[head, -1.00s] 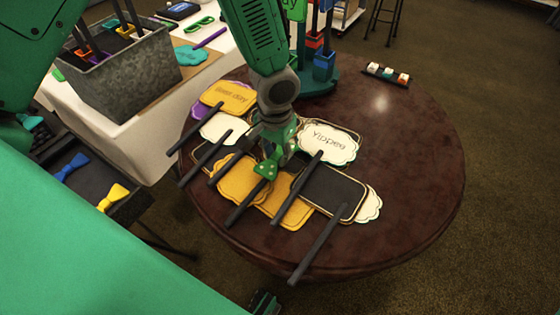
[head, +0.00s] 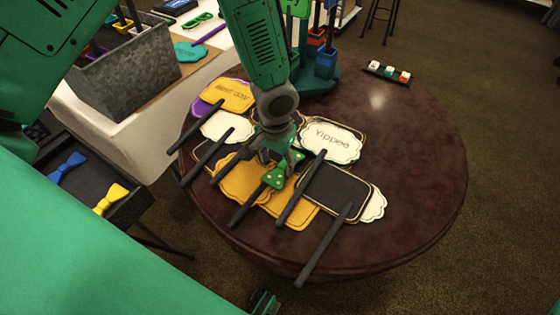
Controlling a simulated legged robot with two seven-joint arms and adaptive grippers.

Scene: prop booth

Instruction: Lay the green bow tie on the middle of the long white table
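A green bow tie with pale dots (head: 275,178) is at the fingertips of my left gripper (head: 279,164), above the photo signs on the round brown table (head: 420,150). The gripper points down and appears shut on the bow tie; its fingers partly hide it. The long white table (head: 160,150), covered with a white cloth, stands at the upper left. A grey metal bin (head: 130,85) stands on it.
Several signs on sticks crowd the round table, including a white "Yippee" sign (head: 331,143) and a dark one (head: 335,190). A teal sign (head: 190,52) and green glasses (head: 197,20) lie on the white table. Blue (head: 68,166) and yellow (head: 111,198) bow ties lie in a dark tray.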

